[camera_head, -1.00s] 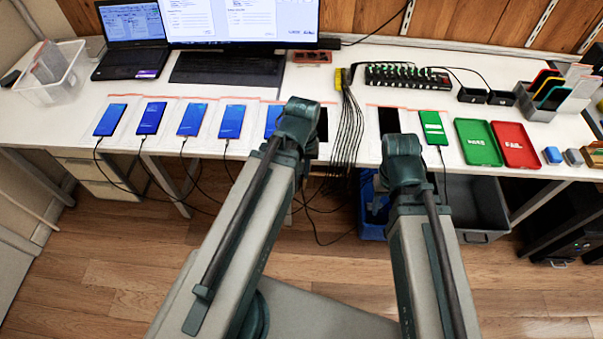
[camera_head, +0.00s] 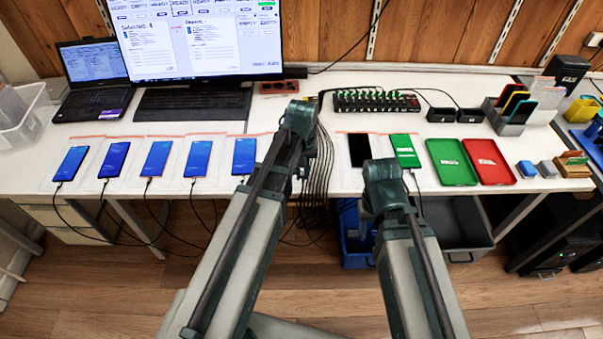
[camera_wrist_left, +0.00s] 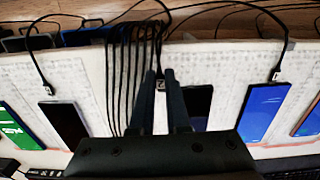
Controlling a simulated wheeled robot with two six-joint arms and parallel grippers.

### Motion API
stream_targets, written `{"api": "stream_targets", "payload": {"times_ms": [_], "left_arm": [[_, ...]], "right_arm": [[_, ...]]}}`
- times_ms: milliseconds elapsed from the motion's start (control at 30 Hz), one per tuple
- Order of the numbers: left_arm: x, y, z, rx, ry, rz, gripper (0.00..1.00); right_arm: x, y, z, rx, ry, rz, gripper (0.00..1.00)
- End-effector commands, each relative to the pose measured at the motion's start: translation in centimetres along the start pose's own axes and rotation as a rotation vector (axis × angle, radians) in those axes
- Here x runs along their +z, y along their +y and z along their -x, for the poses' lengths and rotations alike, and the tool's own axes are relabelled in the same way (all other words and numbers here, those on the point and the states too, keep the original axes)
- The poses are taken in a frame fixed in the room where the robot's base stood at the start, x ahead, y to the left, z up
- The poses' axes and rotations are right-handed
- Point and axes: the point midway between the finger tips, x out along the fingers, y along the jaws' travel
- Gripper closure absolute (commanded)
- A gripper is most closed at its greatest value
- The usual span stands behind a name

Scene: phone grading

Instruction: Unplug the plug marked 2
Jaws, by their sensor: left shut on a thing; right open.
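In the left wrist view, my left gripper (camera_wrist_left: 161,95) is shut on the plug marked 2 (camera_wrist_left: 161,85), whose white tag shows between the fingertips. Its black cable runs up from the tag. A dark phone (camera_wrist_left: 199,100) lies just right of the fingers, partly hidden by the gripper. Whether the plug is in this phone cannot be seen. In the head view my left arm's raised joint covers this spot and the gripper is hidden. My right arm stands further right, its gripper out of sight.
A bundle of black cables (camera_wrist_left: 124,75) hangs close beside the left fingers. Several blue phones (camera_head: 157,158) lie in a row on the left. A black hub (camera_head: 375,102) stands behind. Green (camera_head: 452,162) and red (camera_head: 488,162) trays lie to the right.

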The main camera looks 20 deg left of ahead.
Motion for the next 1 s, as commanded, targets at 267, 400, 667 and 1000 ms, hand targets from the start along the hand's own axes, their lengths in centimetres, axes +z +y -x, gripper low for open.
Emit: {"api": "stream_targets", "payload": {"times_ms": [267,400,667,1000], "left_arm": [[0.0,0.0,-2.1,0.0,0.0,0.0,1.0],[0.0,0.0,-3.0,0.0,0.0,0.0,1.0],[0.0,0.0,-3.5,0.0,0.0,0.0,1.0],[0.1,0.0,-3.5,0.0,-0.001,0.0,0.61]], "right_arm": [[-0.1,-0.2,-2.0,0.0,0.0,0.0,0.5],[-0.2,-0.3,-3.0,0.0,0.0,0.0,0.5],[-0.2,-0.3,-3.5,0.0,0.0,0.0,0.5],[-0.2,-0.3,-3.5,0.0,0.0,0.0,0.5]]}}
